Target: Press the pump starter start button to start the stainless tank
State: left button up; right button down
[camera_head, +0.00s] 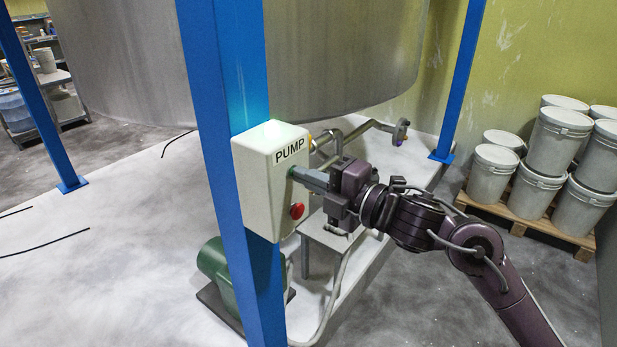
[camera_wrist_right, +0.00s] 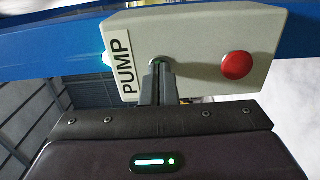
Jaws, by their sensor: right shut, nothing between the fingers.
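The pump starter box (camera_head: 262,185) is a pale box labelled PUMP, fixed to a blue post. A red button (camera_head: 297,210) sits low on its face and also shows in the right wrist view (camera_wrist_right: 236,65). A small green button (camera_wrist_right: 159,61) shows at the fingertips in the wrist view, mostly covered by them. My right gripper (camera_head: 295,173) is shut and empty, its tips at the box face over the green button. Contact looks likely, but I cannot tell how far the button is pushed. The stainless tank (camera_head: 330,60) stands behind the post. My left gripper is not in view.
Blue posts (camera_head: 235,150) stand around the tank. A green motor (camera_head: 222,270) and pipework (camera_head: 345,137) lie below and behind the box. White pails (camera_head: 557,140) stand on a wooden pallet at the right. A shelf (camera_head: 40,90) stands far left.

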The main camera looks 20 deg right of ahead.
jog(key=b+v, duration=0.1)
jog(key=v, duration=0.4)
jog(key=shift+s, duration=0.1)
jog(key=shift+d, duration=0.1)
dwell(0.6)
